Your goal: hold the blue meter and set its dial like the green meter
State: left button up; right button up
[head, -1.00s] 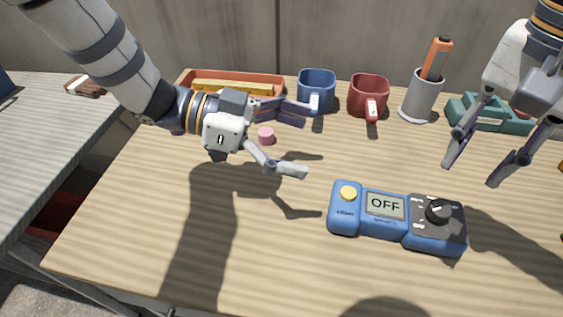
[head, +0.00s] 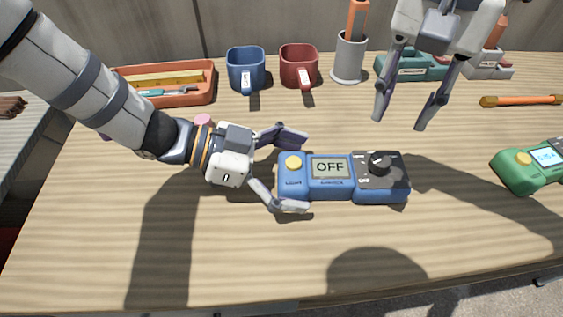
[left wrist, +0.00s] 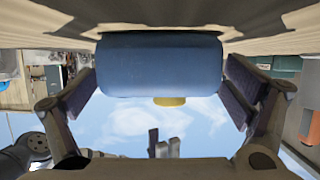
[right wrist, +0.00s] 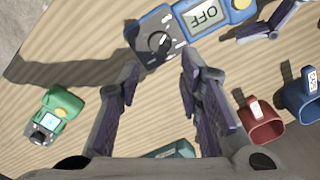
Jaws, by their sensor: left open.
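The blue meter (head: 330,195) lies flat on the table, its display reading OFF, with a yellow button at its left end and a black dial (head: 379,163) at its right. My left gripper (head: 291,172) is open at the meter's left end, its fingers on either side of that end. In the left wrist view the blue end (left wrist: 160,65) sits between the spread fingers. My right gripper (head: 398,124) is open and empty, above and behind the dial end. The green meter (head: 530,172) is at the right edge, partly cut off; its lit display is too small to read.
A blue mug (head: 246,70), a red mug (head: 299,68), a grey cup (head: 349,60) with an orange item and an orange tray (head: 195,92) stand along the back. An orange-handled tool (head: 520,101) lies back right. The front table is clear.

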aim_at(381, 159)
pick_arm(q)
jog(key=shift+c, duration=0.2)
jog(key=c, duration=1.4)
jog(key=shift+c, duration=1.1)
pick_arm(e)
jog(key=shift+o, duration=1)
jog(key=shift+r, duration=0.1)
jog(key=shift+o, duration=0.8)
notch_tip(381, 159, up, 2)
jog(key=shift+r+n, duration=0.1)
jog(key=shift+n, duration=0.7)
notch_tip(381, 159, down, 12)
grip_shut()
